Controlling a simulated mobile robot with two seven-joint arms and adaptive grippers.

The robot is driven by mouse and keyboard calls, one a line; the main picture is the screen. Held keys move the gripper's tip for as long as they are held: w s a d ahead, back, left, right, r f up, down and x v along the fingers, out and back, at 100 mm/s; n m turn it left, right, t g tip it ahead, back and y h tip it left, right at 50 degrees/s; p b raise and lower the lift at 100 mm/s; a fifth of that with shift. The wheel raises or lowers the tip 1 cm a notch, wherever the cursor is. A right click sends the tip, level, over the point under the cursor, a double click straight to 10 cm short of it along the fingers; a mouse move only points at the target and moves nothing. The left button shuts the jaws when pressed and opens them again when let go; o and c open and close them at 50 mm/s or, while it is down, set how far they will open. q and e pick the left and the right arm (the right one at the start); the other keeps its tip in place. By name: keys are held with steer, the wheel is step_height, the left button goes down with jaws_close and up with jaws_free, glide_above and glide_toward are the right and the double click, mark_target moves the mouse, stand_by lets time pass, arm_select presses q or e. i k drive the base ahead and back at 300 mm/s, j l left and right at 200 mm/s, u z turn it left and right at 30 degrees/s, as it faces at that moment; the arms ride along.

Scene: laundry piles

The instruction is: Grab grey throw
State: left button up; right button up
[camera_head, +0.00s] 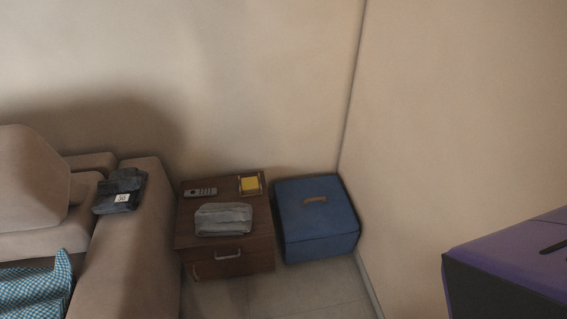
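A folded grey cloth (223,219), which looks like the grey throw, lies on top of a brown wooden side table (190,235). It sits near the table's front edge, above a drawer handle. It is fully in view, with nothing over it. Neither of my grippers shows in the head view.
On the side table are a remote (201,192) and a yellow square item (249,184). A blue box (316,218) stands right of it. A beige sofa (128,270) holds folded dark cloth (120,190) and blue checked cloth (35,290). A purple box (510,262) is at right.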

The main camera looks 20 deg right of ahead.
mark_target(224, 219)
steer(key=i+l+u, duration=0.15)
steer(key=i+l, duration=0.5)
steer(key=i+l+u, duration=0.1)
steer(key=i+l, duration=0.5)
steer(key=l, duration=0.25)
